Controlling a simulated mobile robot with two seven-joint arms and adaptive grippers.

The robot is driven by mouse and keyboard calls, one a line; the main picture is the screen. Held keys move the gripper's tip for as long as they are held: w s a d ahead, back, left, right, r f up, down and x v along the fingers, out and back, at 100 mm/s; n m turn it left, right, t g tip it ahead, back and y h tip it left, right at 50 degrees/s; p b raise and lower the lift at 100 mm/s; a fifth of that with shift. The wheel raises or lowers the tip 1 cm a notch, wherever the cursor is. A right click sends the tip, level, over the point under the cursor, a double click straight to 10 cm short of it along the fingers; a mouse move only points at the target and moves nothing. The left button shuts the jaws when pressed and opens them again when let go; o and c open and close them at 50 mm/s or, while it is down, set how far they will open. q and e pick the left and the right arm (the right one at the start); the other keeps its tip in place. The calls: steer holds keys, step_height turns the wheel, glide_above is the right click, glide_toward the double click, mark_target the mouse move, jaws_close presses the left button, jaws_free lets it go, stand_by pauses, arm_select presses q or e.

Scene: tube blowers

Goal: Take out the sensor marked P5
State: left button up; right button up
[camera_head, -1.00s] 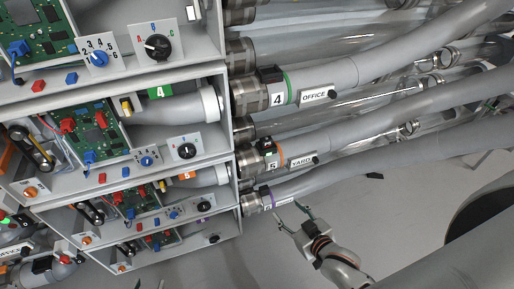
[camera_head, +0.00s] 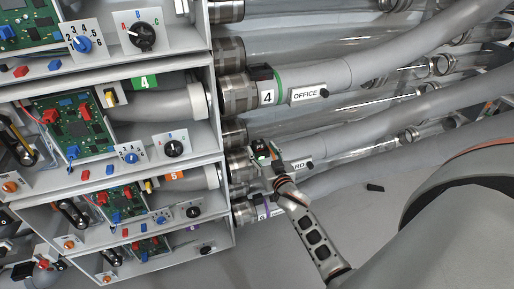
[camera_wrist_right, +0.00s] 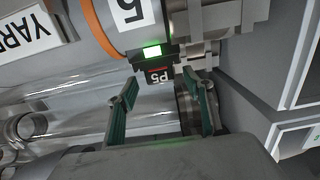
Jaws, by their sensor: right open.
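The sensor marked P5 (camera_wrist_right: 158,74) is a small dark block with a lit green top, mounted on the pipe with the 5 label (camera_wrist_right: 134,12) and an orange ring. In the head view the sensor (camera_head: 261,150) shows as a dark block with a green light. My right gripper (camera_wrist_right: 161,88) is open, its two green-padded fingers pointing at the sensor, one to each side and just short of it. In the head view my right gripper (camera_head: 264,157) covers part of pipe 5 and its YARD label. My left gripper is not in view.
Pipe 4 with the OFFICE label (camera_head: 305,94) runs above, and pipe 6 (camera_head: 262,212) lies below. Grey cabinets with circuit boards (camera_head: 70,125) and dials stand at left. Metal couplings (camera_wrist_right: 200,20) sit close beside the sensor.

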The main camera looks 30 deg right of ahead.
mark_target(260, 147)
steer(key=x, duration=0.3)
steer(key=shift+w+d+f+b, duration=0.1)
steer(key=shift+w+f+b, duration=0.05)
steer(key=shift+w+b, duration=0.2)
steer(key=shift+w, duration=0.2)
steer(key=shift+c, duration=0.2)
